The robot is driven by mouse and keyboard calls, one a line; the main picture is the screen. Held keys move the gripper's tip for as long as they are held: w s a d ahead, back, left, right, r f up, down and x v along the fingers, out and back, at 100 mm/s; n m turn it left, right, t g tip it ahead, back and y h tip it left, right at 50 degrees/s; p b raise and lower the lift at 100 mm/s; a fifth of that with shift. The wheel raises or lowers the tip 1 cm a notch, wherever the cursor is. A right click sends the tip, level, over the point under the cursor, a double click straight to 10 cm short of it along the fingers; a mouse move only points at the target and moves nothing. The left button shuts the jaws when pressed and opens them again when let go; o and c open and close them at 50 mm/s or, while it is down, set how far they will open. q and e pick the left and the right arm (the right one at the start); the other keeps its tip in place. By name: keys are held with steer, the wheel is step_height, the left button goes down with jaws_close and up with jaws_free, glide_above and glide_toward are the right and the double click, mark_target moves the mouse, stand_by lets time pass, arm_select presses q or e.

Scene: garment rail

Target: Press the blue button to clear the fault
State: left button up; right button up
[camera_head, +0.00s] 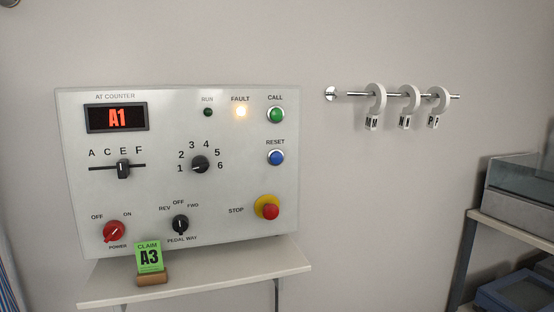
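The blue button (277,158) sits on the right side of the white control panel (232,215), under the label RESET. The display (117,118) reads A1. Neither of my grippers shows in the head view.
A wall rail (398,95) with tagged white hooks is to the right. A rack (515,229) with bins stands at far right. The space before the panel is clear.

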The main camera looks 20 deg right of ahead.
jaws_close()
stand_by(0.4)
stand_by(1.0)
